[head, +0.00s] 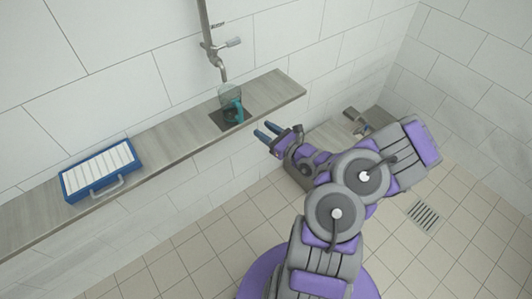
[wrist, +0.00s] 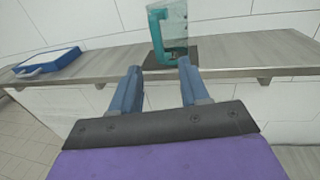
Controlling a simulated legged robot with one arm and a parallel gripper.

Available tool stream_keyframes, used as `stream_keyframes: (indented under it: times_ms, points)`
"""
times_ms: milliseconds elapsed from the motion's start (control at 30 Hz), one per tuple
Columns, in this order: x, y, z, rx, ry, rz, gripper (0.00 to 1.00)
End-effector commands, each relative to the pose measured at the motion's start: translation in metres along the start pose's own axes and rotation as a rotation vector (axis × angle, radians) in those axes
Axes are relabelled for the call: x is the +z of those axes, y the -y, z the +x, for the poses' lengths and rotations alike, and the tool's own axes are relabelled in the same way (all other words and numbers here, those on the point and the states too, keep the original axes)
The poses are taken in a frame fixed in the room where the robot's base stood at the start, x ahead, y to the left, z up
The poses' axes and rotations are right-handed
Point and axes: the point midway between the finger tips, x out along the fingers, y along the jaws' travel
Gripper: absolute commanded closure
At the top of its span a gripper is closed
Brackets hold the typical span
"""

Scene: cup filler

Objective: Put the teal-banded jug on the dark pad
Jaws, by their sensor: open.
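The teal-banded jug (head: 232,104) is a clear vessel with a teal band and handle. It stands upright on the dark pad (head: 219,119) on the wall shelf, below the tap. In the wrist view the jug (wrist: 170,30) rises just beyond my fingertips, with its teal handle to the left, and the pad (wrist: 154,58) shows under it. My gripper (head: 265,131) is open and empty, in front of the shelf edge and apart from the jug. Its two blue fingers (wrist: 158,68) point toward the shelf, with the jug's base between them in the picture.
A metal tap (head: 218,55) hangs from the wall above the jug. A blue case with a white slatted top (head: 98,169) lies on the left of the shelf (head: 165,141). A grey bench with a metal fitting (head: 355,122) stands at the right. The shelf between case and pad is clear.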

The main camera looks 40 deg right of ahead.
Motion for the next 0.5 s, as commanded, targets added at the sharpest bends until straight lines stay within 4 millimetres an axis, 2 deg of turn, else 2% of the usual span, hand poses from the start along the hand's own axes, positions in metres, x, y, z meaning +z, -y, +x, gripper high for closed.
stream_keyframes:
  times_ms: [67, 167, 267, 333, 433, 500]
  points:
    - [0.003, -0.003, 0.002, 0.012, 0.004, -0.008, 0.55]
    - [0.022, -0.023, 0.012, 0.08, 0.025, -0.054, 0.55]
    - [0.055, -0.067, 0.029, 0.223, 0.064, -0.142, 0.55]
    - [0.083, -0.107, 0.037, 0.354, 0.099, -0.224, 0.55]
    - [0.115, -0.168, 0.038, 0.553, 0.143, -0.343, 0.55]
    - [0.133, -0.207, 0.032, 0.689, 0.171, -0.428, 0.55]
